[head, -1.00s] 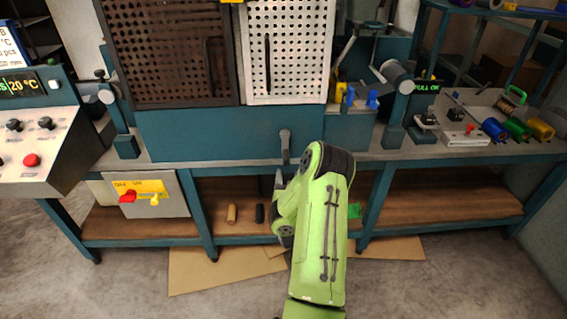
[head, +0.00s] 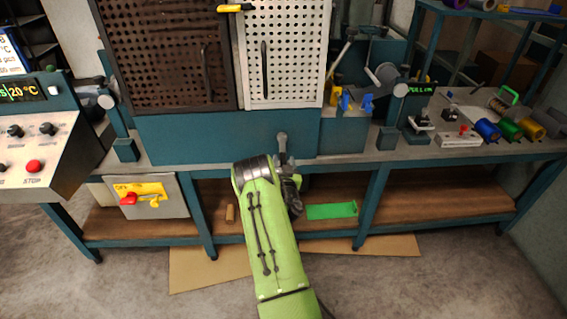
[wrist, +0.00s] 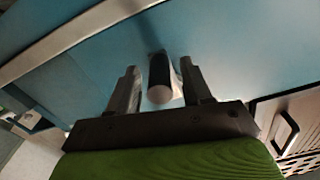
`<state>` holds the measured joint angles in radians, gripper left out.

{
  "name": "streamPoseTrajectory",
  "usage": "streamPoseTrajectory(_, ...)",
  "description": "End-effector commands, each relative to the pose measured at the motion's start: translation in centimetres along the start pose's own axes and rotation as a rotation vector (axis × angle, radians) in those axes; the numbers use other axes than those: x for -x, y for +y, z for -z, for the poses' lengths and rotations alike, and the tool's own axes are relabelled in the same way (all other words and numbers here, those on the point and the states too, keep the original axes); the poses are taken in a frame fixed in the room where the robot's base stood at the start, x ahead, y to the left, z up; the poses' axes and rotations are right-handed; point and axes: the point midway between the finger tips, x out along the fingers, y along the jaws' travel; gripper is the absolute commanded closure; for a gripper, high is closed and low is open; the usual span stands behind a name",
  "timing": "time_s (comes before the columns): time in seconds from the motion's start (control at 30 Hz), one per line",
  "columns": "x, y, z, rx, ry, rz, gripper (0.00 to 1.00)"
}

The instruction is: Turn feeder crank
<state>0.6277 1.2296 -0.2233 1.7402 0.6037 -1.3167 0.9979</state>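A grey crank (head: 282,142) with a rounded top sticks out from the front of the teal machine body, just above the bench edge. Its lower end is close to my gripper (head: 287,172), which is partly hidden by my green arm in the head view. In the wrist view, a pale-ended, dark cylindrical handle (wrist: 160,85) lies between the two fingers of my gripper (wrist: 157,80). The fingers are apart, with a visible gap on each side of the handle. I cannot tell how far the handle reaches in depth between them.
Perforated doors (head: 285,52) stand above the machine body. A control panel (head: 38,145) is at the left, with a switch box (head: 145,197) under the bench. Coloured rolls (head: 510,130) sit at the right. A green tray (head: 331,210) lies on the lower shelf.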

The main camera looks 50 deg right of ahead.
Motion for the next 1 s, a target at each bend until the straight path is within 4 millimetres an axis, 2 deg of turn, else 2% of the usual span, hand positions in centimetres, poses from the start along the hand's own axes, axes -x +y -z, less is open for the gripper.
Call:
streamPoseTrajectory(0.03, 0.01, 0.01, 0.01, 0.0, 0.0, 0.0, 0.59)
streamPoseTrajectory(0.3, 0.02, 0.02, 0.02, 0.001, 0.0, 0.0, 1.0)
streamPoseTrajectory(0.73, 0.03, 0.13, 0.01, 0.019, 0.0, 0.0, 1.0)
streamPoseTrajectory(1.0, 0.04, 0.85, 0.17, 0.149, 0.0, 0.0, 1.0)
